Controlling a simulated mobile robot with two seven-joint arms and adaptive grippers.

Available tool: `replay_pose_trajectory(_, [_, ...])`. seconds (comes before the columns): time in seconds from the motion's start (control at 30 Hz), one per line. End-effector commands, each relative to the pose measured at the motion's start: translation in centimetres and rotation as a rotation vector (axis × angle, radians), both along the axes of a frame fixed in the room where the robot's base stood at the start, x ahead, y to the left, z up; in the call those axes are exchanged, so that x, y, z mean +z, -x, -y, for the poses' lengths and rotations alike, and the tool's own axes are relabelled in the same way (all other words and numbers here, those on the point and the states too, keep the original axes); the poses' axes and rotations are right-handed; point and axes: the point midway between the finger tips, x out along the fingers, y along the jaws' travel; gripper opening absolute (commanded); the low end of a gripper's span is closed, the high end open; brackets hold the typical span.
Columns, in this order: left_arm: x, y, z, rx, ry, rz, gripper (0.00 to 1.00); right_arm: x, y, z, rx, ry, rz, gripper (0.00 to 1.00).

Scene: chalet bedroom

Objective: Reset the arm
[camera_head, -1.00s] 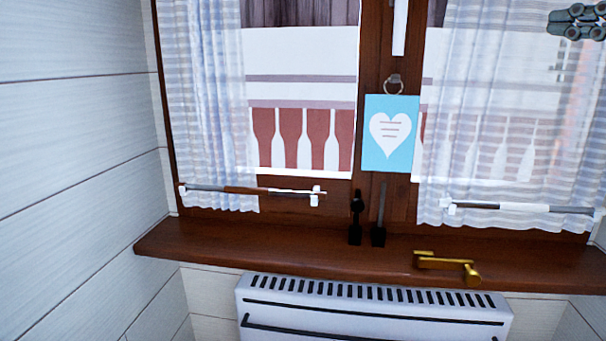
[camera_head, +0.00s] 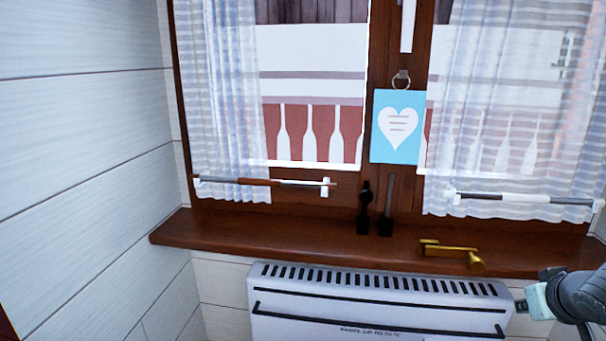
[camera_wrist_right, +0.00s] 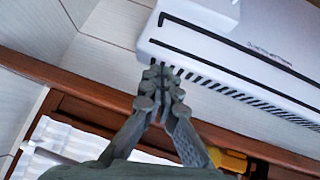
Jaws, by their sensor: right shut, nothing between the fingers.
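My right gripper (camera_wrist_right: 161,90) shows in the right wrist view with its fingers together and nothing between them. In that view it is seen in front of the brown sill and the slotted edge of the white heater; whether it touches either cannot be told. In the head view part of my right arm (camera_head: 575,297) comes in at the lower right edge, beside the heater's right end. My left gripper is not in view.
A white heater (camera_head: 380,300) is below a brown windowsill (camera_head: 300,238). A brass handle (camera_head: 452,254) lies on the sill. A blue card with a heart (camera_head: 397,127) hangs on the window frame between striped curtains (camera_head: 220,100). A panelled wall (camera_head: 80,150) is at left.

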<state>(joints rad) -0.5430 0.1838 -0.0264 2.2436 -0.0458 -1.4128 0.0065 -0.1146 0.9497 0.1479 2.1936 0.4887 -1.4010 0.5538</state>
Motion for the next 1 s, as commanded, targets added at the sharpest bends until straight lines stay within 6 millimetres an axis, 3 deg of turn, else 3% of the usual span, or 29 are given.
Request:
replay_pose_trajectory(0.03, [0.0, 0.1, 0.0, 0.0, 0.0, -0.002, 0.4, -2.7, 1.7, 0.4, 0.047, 0.097, -0.074, 0.0])
replay_pose_trajectory(0.2, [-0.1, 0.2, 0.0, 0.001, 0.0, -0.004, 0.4, -8.2, 6.4, 1.5, 0.209, 0.372, -0.264, 0.0])
replay_pose_trajectory(0.5, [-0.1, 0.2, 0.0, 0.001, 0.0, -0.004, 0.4, -14.1, 14.2, 2.1, 0.492, 0.719, -0.54, 0.0])
replay_pose_trajectory(0.77, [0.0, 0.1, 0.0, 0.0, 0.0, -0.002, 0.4, -18.2, 16.3, -2.8, 0.409, 0.485, -0.508, 0.0])
replay_pose_trajectory(1.0, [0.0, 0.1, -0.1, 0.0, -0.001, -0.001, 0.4, -21.8, 18.4, -9.1, 0.336, 0.249, -0.487, 0.0])
